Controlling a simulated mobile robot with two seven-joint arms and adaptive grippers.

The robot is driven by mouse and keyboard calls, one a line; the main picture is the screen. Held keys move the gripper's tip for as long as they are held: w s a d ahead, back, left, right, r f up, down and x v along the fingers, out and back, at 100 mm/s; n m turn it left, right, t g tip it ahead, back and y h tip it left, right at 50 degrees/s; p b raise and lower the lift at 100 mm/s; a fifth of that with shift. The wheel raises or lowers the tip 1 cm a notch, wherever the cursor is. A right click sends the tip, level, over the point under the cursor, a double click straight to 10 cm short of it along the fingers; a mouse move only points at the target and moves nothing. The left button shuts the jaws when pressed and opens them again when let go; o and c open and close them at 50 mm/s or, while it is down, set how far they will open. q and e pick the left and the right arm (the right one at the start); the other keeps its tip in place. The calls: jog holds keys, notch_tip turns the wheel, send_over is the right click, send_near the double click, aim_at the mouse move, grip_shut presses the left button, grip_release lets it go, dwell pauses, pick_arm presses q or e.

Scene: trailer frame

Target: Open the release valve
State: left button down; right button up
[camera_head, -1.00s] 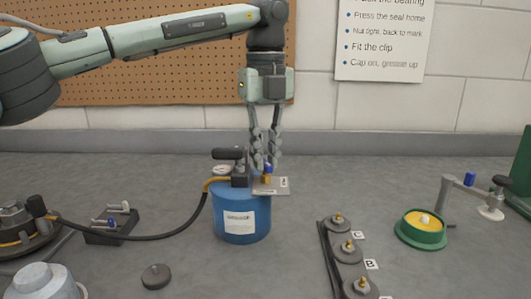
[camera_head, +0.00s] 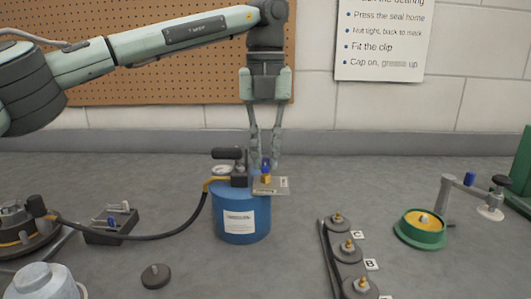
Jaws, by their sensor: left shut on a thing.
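A blue drum-shaped can (camera_head: 238,212) with a white label stands on the grey bench near the middle. On its top are a black handle, a gauge (camera_head: 222,169) and a hose outlet. At the top's right side is a small brass release valve (camera_head: 266,178) with a blue knob, beside a small pale tag plate (camera_head: 280,185). My left gripper (camera_head: 265,165) points straight down over the valve, its fingertips shut on the blue knob. The fingers partly hide the knob, so how far it is turned is unclear. My right gripper is not in view.
A black hose (camera_head: 150,237) runs from the can to a fitting at the left. A dark knob (camera_head: 155,276) lies in front. A pegboard is behind.

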aim_at(265, 162)
pick_arm(q)
jog(key=c, duration=1.5)
grip_release()
jog(key=shift+c, duration=0.2)
notch_tip(265, 162, up, 12)
